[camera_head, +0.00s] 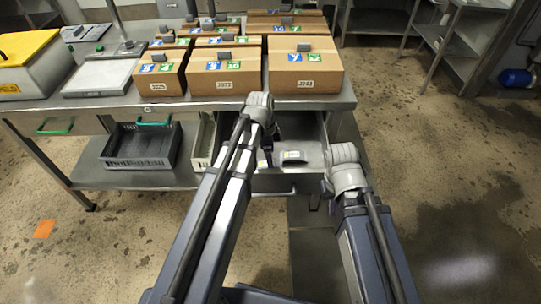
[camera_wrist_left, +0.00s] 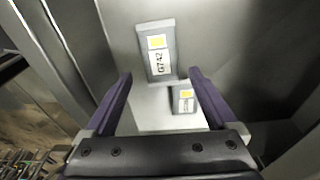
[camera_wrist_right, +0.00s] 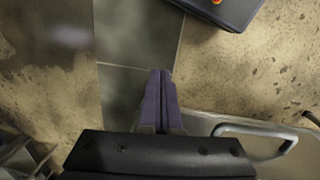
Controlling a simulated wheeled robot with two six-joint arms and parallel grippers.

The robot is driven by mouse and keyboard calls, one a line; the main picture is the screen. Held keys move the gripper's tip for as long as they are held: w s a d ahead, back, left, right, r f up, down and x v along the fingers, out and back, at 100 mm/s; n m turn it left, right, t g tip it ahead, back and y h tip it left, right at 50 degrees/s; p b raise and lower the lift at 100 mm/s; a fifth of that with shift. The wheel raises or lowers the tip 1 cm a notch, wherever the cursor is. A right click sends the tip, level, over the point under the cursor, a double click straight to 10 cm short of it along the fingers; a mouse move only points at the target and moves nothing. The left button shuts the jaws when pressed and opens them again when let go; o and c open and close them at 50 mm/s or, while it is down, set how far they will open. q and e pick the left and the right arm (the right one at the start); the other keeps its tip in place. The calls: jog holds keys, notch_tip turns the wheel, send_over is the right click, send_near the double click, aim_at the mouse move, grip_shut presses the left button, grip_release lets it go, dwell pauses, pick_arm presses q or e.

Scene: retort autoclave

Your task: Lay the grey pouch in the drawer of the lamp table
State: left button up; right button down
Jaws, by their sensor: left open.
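The open drawer (camera_head: 292,127) sticks out under the tabletop. A grey labelled piece (camera_head: 293,157) lies in it. In the left wrist view, two grey labelled pieces show on the metal: a larger one marked G7A2 (camera_wrist_left: 157,68) and a smaller one (camera_wrist_left: 186,91). I cannot tell for certain which is the grey pouch. My left gripper (camera_head: 265,160) is open and empty over the drawer, its fingers (camera_wrist_left: 160,85) either side of the pieces in view, not closed on them. My right gripper (camera_head: 316,198) is shut and empty, near the drawer's front right; its fingers are together in the right wrist view (camera_wrist_right: 160,76).
Cardboard boxes (camera_head: 225,80) with small dark items on top cover much of the table. A dark crate (camera_head: 142,163) and a pale bin (camera_head: 203,140) stand on the lower shelf. A yellow-lidded box (camera_head: 27,45) stands at the left. Floor at the right (camera_head: 450,190) is clear.

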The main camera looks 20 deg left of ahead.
pick_arm(q)
notch_tip(320, 180, up, 12)
jog(key=a+p, duration=0.1)
jog(key=p, duration=1)
jog(key=s+d+n, duration=0.2)
jog(key=s+d, duration=0.1)
jog(key=s+d+n+y, duration=0.1)
jog(key=s+d+n, duration=0.1)
jog(key=s+d, duration=0.1)
jog(key=shift+s+f+g, duration=0.1)
jog(key=shift+s+g, duration=0.15)
jog(key=shift+g, duration=0.05)
jog(key=s+d+n+y, duration=0.1)
jog(key=s+d+n, duration=0.4)
jog(key=s+n, duration=0.2)
jog(key=shift+s+d+y, duration=0.25)
jog(key=shift+s+y, duration=0.05)
jog(key=shift+s, duration=0.1)
jog(key=shift+a, duration=0.15)
